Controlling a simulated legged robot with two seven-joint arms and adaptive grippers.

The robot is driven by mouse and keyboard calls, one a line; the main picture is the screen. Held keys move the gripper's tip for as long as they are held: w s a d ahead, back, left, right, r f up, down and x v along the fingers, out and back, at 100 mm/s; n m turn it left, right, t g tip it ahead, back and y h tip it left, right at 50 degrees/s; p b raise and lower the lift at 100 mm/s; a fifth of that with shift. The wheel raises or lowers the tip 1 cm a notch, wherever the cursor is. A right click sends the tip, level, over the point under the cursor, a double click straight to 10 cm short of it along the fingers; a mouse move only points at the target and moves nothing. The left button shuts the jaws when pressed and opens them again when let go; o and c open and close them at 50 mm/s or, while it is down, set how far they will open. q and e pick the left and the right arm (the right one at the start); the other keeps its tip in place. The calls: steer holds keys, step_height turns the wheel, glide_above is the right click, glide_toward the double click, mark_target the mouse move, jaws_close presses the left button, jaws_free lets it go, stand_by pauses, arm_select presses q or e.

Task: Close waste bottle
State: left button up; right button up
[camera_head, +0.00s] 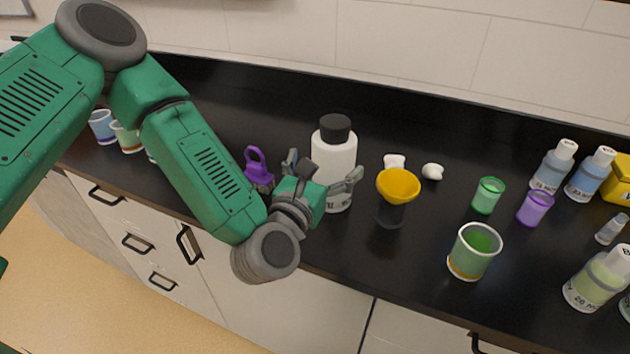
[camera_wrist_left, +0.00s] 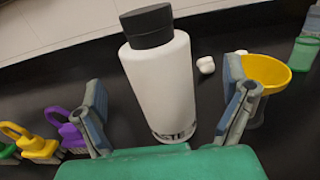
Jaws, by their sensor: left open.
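The waste bottle (camera_head: 333,150) is white with a black cap (camera_head: 335,127) and stands upright on the black counter. The cap sits on the bottle's top in both views. In the left wrist view the bottle (camera_wrist_left: 162,85) stands between the two spread fingers, with lettering low on its side. My left gripper (camera_head: 323,178) is open in front of the bottle, and it also shows in the left wrist view (camera_wrist_left: 165,115). A gap shows between each finger and the bottle in that view. My right gripper is not in view.
A yellow funnel (camera_head: 398,186) on a dark holder stands close to the right of the bottle. A purple brush (camera_head: 257,168) is to the left. Two white lumps (camera_head: 432,171) lie behind the funnel. Cups, including a green-filled beaker (camera_head: 474,251), and several bottles stand right.

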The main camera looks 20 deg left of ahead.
arm_select(q)
steer(key=s, duration=0.5)
steer(key=shift+s+b, duration=0.3)
steer(key=shift+a, duration=0.25)
